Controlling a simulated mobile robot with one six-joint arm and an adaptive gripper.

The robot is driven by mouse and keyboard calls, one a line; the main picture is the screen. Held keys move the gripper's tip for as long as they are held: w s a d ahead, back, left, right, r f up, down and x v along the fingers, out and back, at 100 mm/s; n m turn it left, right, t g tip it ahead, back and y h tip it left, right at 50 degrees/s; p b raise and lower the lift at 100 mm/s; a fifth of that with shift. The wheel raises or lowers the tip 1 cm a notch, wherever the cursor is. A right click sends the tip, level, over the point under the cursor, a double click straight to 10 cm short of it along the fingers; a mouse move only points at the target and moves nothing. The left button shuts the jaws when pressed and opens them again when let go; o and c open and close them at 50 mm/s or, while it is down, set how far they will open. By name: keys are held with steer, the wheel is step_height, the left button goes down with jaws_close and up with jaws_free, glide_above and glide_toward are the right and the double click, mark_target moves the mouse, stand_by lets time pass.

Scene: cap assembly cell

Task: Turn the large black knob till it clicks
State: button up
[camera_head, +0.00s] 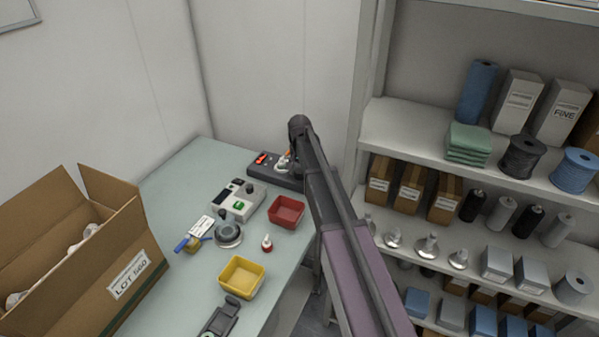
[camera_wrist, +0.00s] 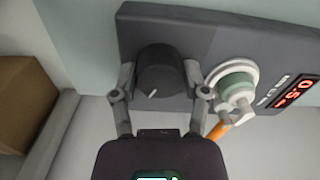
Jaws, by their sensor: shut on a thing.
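The large black knob (camera_wrist: 157,72) shows in the wrist view, mounted on a dark grey box near its left end. A short white mark on the knob points down and to the left. My gripper (camera_wrist: 158,78) is shut on the knob, with one finger on each side of it. In the head view the dark box (camera_head: 262,170) stands at the back right of the table. My gripper and arm hide the knob there. A red lit display (camera_wrist: 296,92) is at the box's other end; its digits are hard to read.
A round white and green part (camera_wrist: 237,82) with an orange piece below it sits on the box close to my right finger. A red bin (camera_head: 286,212), a grey device (camera_head: 246,207) and a yellow bin (camera_head: 242,278) stand on the table. Shelves (camera_head: 400,140) stand at the right.

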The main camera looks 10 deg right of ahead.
steer(key=shift+m, duration=0.8)
steer(key=o, duration=1.1)
steer(key=shift+o, duration=0.2)
